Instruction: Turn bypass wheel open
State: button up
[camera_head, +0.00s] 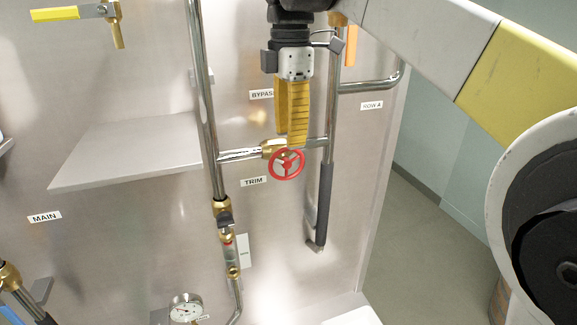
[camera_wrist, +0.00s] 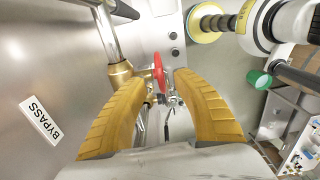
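The small red handwheel (camera_head: 287,164) sits on a brass valve (camera_head: 272,148) in a horizontal pipe, between the BYPASS label (camera_head: 262,94) above and the TRIM label (camera_head: 254,181) below. My gripper (camera_head: 290,139) points down with its yellow fingers just above the wheel. In the wrist view the fingers (camera_wrist: 164,75) stand apart with nothing held between them. The wheel's red rim (camera_wrist: 158,72) shows edge-on ahead, in the gap between the fingertips. I cannot tell whether a fingertip touches it. The BYPASS label (camera_wrist: 41,119) also shows at the left there.
Vertical steel pipes (camera_head: 205,90) and a dark-sleeved pipe (camera_head: 324,200) flank the wheel. A grey shelf (camera_head: 135,150) juts out at the left. A pressure gauge (camera_head: 186,308) and a sight glass (camera_head: 231,255) are below. A yellow lever (camera_head: 55,13) is at upper left. Open floor (camera_head: 420,240) lies right.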

aim_at(290, 179)
notch_tip(290, 179, down, 8)
jog(key=shift+f+p, duration=0.15)
jog(key=shift+p, duration=0.2)
grip_shut()
